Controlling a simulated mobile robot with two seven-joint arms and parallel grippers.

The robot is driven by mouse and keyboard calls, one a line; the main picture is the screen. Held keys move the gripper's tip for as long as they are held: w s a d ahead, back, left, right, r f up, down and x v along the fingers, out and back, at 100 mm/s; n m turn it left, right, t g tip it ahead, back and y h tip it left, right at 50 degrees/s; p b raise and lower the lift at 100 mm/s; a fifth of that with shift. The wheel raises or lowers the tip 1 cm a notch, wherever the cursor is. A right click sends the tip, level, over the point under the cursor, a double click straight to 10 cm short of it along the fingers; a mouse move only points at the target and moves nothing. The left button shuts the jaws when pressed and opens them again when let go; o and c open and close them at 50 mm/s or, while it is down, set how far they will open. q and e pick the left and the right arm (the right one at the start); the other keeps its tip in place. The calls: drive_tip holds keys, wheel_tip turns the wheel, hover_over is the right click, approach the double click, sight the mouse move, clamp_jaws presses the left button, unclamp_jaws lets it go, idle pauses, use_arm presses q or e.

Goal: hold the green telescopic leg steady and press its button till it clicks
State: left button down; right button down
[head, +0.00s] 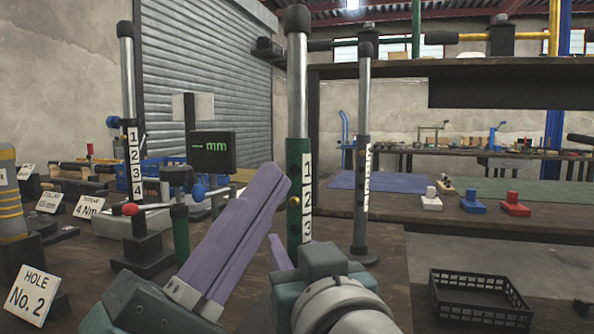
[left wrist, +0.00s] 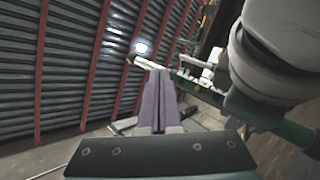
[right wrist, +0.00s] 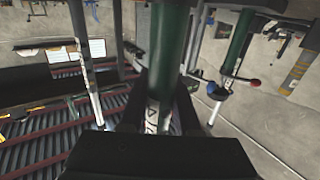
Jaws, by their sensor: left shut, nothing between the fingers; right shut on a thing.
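The green telescopic leg (head: 299,160) stands upright in the head view, with a chrome inner tube, a black cap and a number strip. A small brass-coloured button (head: 294,201) shows low on its green tube. My left gripper (head: 281,176) is shut and empty. Its purple fingertips overlap the leg's left edge in the picture, above the button; contact is unclear. They also show closed in the left wrist view (left wrist: 153,74). My right gripper (head: 277,240) is low by the leg, partly hidden by its wrist. In the right wrist view, its dark fingers close around the green tube (right wrist: 172,45).
Other numbered legs stand at left (head: 128,90) and right (head: 362,150). A red-knobbed press (head: 145,235) and sign cards (head: 32,292) are at the left. A black crate (head: 478,300) is at the lower right. A gauge display (head: 212,150) stands behind the left gripper.

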use_arm(q)
drive_tip(key=shift+s+a, duration=0.15)
drive_tip(key=shift+s, duration=0.4)
drive_tip(key=shift+s+a, duration=0.15)
drive_tip(key=shift+s, duration=0.4)
use_arm(e)
drive_tip(key=shift+d+f, duration=0.1)
drive_tip(key=shift+f, duration=0.1)
drive_tip(key=c, duration=0.5)
unclamp_jaws()
drive_tip(key=shift+r, duration=0.15)
drive_tip(key=shift+c, duration=0.2)
drive_tip(key=shift+s, duration=0.1)
